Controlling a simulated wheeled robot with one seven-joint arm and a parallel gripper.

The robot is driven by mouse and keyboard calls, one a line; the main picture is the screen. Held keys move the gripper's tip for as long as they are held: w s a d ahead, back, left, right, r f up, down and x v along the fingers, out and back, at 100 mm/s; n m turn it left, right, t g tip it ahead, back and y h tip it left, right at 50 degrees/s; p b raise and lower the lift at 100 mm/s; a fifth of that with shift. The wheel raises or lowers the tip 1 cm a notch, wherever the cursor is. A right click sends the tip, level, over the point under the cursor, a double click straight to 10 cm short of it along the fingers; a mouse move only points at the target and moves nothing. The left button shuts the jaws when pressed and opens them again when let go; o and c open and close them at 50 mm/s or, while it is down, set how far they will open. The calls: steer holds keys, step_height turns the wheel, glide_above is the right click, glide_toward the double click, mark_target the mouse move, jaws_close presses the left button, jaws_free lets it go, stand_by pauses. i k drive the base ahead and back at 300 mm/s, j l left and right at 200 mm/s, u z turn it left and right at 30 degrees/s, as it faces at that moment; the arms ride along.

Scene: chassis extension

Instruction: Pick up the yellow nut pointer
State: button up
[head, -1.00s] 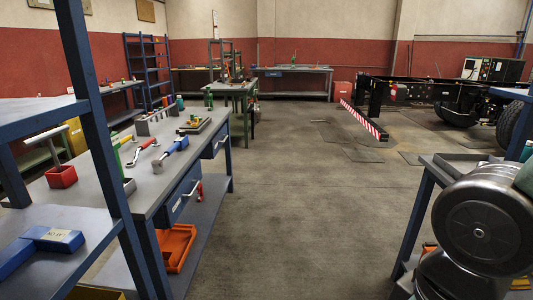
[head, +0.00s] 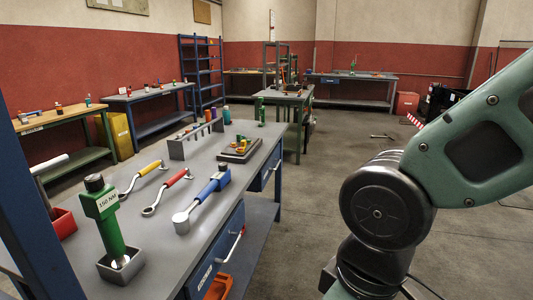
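I cannot make out for sure which thing is the yellow nut pointer. Small yellow, red and green pieces sit on a dark tray (head: 227,156) on the grey workbench (head: 208,205); they are too small to tell their shapes. A wrench with a yellow handle (head: 150,168) lies on the same bench, left of a red-handled wrench (head: 175,178). My arm fills the right side of the head view. My gripper is out of view.
A green torque tool (head: 107,220) stands upright in a grey holder (head: 120,268) at the bench's near end. A blue wrench (head: 205,195) lies behind it to the right. A grey rack (head: 178,149) stands farther back. Open floor (head: 300,215) lies right of the bench.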

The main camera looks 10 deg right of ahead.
mark_target(243, 142)
steer(key=i+l+u, duration=0.2)
steer(key=i, duration=0.3)
steer(key=i+l+u, duration=0.25)
steer(key=i+l, duration=1.5)
steer(key=i, duration=0.05)
